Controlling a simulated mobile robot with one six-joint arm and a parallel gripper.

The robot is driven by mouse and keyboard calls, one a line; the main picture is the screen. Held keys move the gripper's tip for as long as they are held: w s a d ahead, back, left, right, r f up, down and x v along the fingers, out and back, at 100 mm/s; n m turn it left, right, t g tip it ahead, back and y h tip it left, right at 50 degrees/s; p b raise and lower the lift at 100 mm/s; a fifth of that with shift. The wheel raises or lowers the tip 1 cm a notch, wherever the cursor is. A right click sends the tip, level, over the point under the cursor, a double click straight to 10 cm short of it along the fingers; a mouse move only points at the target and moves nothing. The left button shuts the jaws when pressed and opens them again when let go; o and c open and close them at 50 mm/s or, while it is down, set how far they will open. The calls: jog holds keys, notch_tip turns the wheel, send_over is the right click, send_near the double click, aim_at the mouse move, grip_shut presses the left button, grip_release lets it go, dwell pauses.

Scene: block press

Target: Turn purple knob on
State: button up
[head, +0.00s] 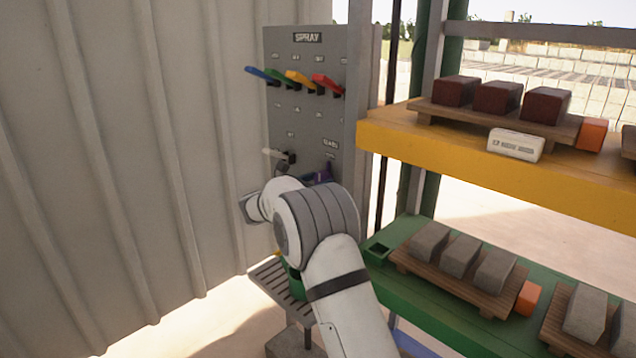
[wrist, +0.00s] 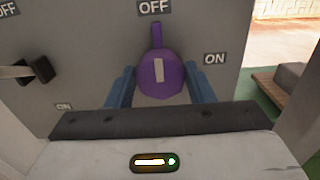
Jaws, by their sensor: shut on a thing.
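The purple knob (wrist: 160,74) is on the grey panel (wrist: 90,40), with its narrow tip pointing up to the OFF label (wrist: 153,7). An ON label (wrist: 215,59) is to its right. My gripper (wrist: 158,84) has its blue fingers on the left and right sides of the knob and is shut on it. In the head view, a bit of the purple knob (head: 323,174) shows low on the panel; my arm hides the rest of it and my gripper.
A white-handled switch (wrist: 28,71) is left of the knob. Blue, green, yellow and red levers (head: 296,80) are higher on the panel. A yellow shelf (head: 430,150) and a green shelf (head: 425,310) with blocks on boards stand at the right. A corrugated wall (head: 120,150) is at the left.

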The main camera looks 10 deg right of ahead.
jog(key=shift+f, duration=0.1)
jog(key=shift+s+d+f+m+b, duration=0.1)
jog(key=shift+f+m+b, duration=0.05)
jog(key=shift+m+b, duration=4.35)
jog(key=shift+s+d+f+m+b, duration=0.1)
jog(key=shift+m+b, duration=4.2)
jog(key=shift+b, duration=0.35)
jog(key=shift+r, duration=0.1)
jog(key=o, duration=1)
jog(key=shift+c, duration=0.2)
jog(key=shift+a, duration=0.1)
jog(key=p+v, duration=0.1)
jog(key=v, duration=0.6)
jog(key=shift+s+a, duration=0.2)
jog(key=shift+a, duration=0.05)
